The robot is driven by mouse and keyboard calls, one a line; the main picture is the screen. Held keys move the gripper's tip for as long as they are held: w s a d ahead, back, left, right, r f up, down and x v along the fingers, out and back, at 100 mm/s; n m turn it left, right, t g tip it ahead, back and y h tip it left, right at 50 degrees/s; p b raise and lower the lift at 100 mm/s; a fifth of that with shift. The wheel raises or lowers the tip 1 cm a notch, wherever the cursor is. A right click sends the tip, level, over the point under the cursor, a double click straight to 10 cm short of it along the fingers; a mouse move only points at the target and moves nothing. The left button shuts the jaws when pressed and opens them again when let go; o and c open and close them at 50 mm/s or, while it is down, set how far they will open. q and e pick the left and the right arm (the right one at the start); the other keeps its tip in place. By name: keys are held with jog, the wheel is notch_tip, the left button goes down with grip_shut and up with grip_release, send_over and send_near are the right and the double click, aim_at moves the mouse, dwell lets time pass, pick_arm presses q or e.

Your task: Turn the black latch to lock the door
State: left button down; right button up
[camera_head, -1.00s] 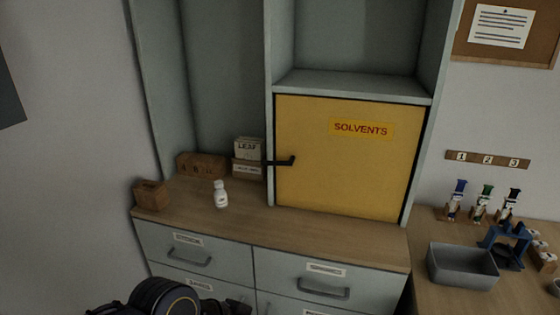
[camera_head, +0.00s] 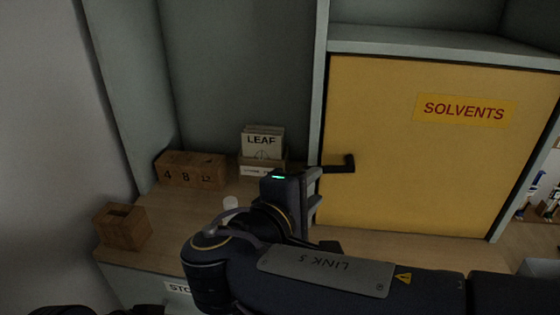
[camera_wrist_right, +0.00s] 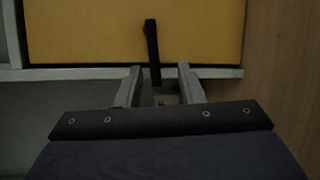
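The yellow door (camera_head: 400,150) marked SOLVENTS sits closed in the grey cabinet. The black latch (camera_head: 340,165) is at its left edge; its arm lies roughly horizontal, reaching left across the frame, with a short knob at its right end. It also shows in the wrist view (camera_wrist_right: 152,50). My right gripper (camera_head: 316,190) is just left of and below the latch. In the wrist view its fingers (camera_wrist_right: 158,78) are spread, with the latch's near end between the tips. Contact cannot be told. My left gripper does not show; only dark arm parts appear at the bottom left.
The cabinet's grey upright (camera_head: 318,90) runs beside the door.

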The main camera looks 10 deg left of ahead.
jog(key=shift+t, duration=0.3)
jog(key=x, duration=0.4)
jog(key=a+x, duration=0.1)
jog(key=x, duration=0.2)
jog(key=shift+w+r, duration=0.15)
jog(key=shift+w, duration=0.2)
jog(key=shift+c, duration=0.4)
grip_shut()
